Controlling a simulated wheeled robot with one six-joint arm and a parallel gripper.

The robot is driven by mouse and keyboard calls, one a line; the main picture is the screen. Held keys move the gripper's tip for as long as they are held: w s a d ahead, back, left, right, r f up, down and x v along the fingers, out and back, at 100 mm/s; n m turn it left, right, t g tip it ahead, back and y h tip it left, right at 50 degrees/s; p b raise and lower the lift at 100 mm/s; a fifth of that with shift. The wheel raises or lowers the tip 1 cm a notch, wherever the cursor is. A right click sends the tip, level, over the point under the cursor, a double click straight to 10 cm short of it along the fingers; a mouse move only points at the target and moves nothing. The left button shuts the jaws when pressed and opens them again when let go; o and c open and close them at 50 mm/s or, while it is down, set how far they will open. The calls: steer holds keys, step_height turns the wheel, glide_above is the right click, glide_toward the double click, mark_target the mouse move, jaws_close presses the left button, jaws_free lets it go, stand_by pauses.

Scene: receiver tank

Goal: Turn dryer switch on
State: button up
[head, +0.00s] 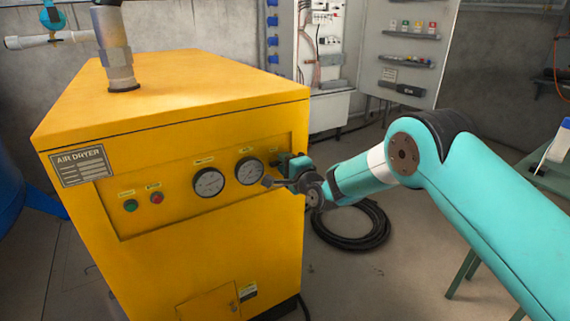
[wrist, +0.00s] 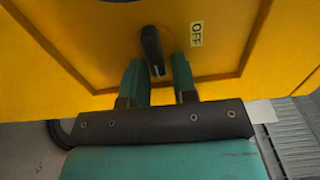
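The yellow air dryer (head: 190,130) stands at the left in the head view, with its control panel facing me. In the wrist view, the dryer switch is a black rotary knob (wrist: 151,45). It points down, tilted slightly to the right. An OFF label (wrist: 196,34) is to its right. My gripper (wrist: 158,60) is open, its two green fingers on either side of the knob's lower end. Gaps show beside the knob, and I cannot tell whether a finger touches it. In the head view my gripper (head: 283,182) is at the panel's right end and mostly hides the switch.
Two gauges (head: 209,182), a green button (head: 131,206) and a red button (head: 157,198) are left of my gripper. A pipe (head: 115,60) rises from the dryer top. A coiled black hose (head: 350,235) lies on the floor. An open electrical cabinet (head: 320,90) stands behind.

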steer(key=shift+o, duration=0.7)
steer(key=shift+a, duration=0.1)
steer(key=shift+s, duration=0.1)
steer(key=b+v, duration=0.6)
steer(key=v, duration=1.1)
